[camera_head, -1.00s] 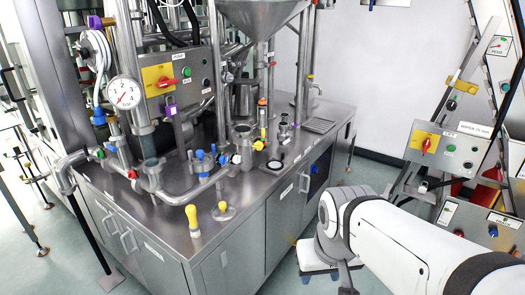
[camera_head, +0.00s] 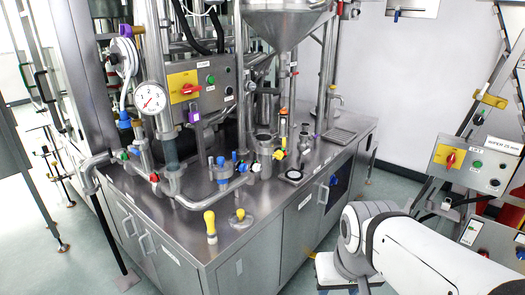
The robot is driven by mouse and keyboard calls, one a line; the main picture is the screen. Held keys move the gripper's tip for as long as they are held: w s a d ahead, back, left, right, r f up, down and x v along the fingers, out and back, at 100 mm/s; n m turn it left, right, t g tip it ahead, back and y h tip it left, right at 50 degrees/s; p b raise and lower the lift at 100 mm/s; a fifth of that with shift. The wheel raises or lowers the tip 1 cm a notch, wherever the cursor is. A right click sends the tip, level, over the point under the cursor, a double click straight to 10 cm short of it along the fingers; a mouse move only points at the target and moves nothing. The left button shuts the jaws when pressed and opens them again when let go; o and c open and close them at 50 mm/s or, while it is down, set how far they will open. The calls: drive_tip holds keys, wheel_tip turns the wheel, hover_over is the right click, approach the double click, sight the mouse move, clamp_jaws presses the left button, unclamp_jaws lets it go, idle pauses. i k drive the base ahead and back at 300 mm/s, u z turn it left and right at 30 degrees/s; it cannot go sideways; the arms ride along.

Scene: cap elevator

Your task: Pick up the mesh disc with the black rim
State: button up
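A small flat disc with a black rim and a pale centre (camera_head: 293,175) lies on the steel counter (camera_head: 262,207), near its front right edge. It looks like the mesh disc, but the mesh is too small to make out. My white arm comes in from the lower right, in front of the counter and to the right of the disc. My gripper is not visible, so its state and any contact are hidden.
A yellow-knobbed post (camera_head: 210,225) and a yellow-topped round piece (camera_head: 240,217) stand near the counter's front corner. A steel cylinder (camera_head: 265,158) stands left of the disc. A drain grate (camera_head: 339,136) lies behind it. A control box (camera_head: 478,165) stands at right.

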sight(291, 175)
drive_tip(key=z, duration=0.45)
drive_tip(key=i, duration=1.7)
drive_tip(key=u, duration=0.6)
